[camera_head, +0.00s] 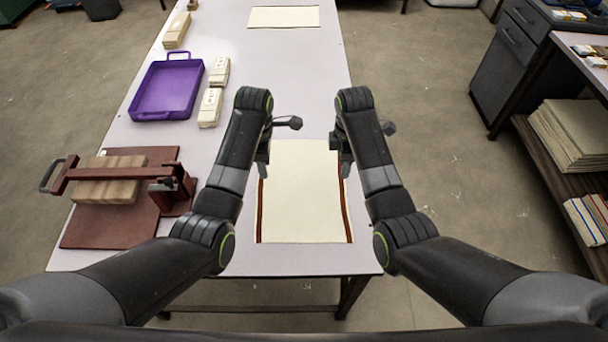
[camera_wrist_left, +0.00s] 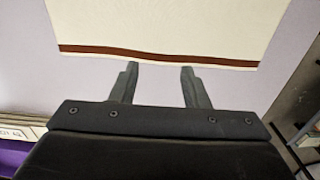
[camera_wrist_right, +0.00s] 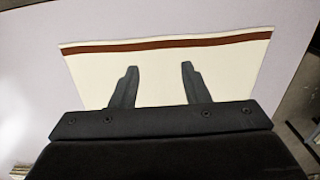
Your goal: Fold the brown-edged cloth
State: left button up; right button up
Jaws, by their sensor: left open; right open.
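The cream cloth (camera_head: 303,205) with brown edges lies flat and spread on the table near its front edge. Its brown strips run along the left and right sides in the head view. My left gripper (camera_head: 263,165) is at the cloth's left side, toward its far part. In the left wrist view my left gripper (camera_wrist_left: 158,75) is open and empty, its fingertips just short of the brown edge (camera_wrist_left: 160,57). My right gripper (camera_head: 343,165) is near the right side. In the right wrist view my right gripper (camera_wrist_right: 158,72) is open over the cloth (camera_wrist_right: 158,85), with the brown edge beyond its fingertips.
A purple tray (camera_head: 169,88), pale boxes (camera_head: 211,105) and a red press-like tool (camera_head: 119,210) with wooden blocks stand on the left of the table (camera_head: 298,82). Another cream sheet (camera_head: 284,16) lies at the far end. The table between the two sheets is clear.

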aim_at(267, 186)
pick_arm(q)
jog(key=shift+s+f, duration=0.15)
jog(key=shift+f, duration=1.6)
jog(key=shift+s+f, duration=0.15)
jog(key=shift+f, duration=1.6)
pick_arm(e)
jog(key=shift+s+f, duration=0.2)
jog(key=shift+f, duration=1.55)
jog(key=shift+s+f, duration=0.15)
jog(key=shift+f, duration=1.6)
pick_arm(q)
jog(key=shift+f, duration=0.15)
pick_arm(e)
jog(key=shift+f, duration=0.15)
pick_arm(q)
grip_shut()
pick_arm(e)
grip_shut()
